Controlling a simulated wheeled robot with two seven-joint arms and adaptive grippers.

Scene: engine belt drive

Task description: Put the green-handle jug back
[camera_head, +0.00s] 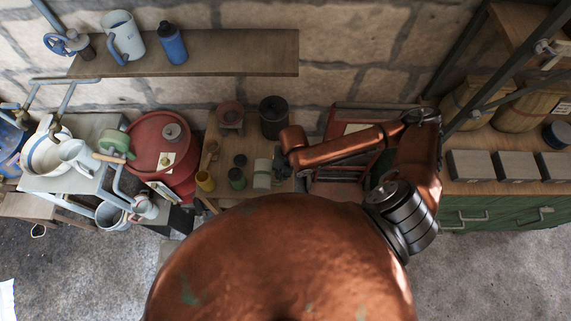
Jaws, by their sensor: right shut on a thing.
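A pale green, jug-like vessel (262,174) stands upright at the front right of the small wooden bench; I take it for the green-handle jug. Its handle is hard to make out. My right gripper (283,163) comes in from the right and is at this vessel's right side, shut where the handle would be. The fingertips are small and dark, partly hidden under my copper wrist. I cannot tell whether the vessel touches the bench top. My left gripper is not in view.
A red drum (158,138) stands left. The wall shelf (230,52) has a blue-handled jug (123,38), a blue bottle (172,44) and free room right.

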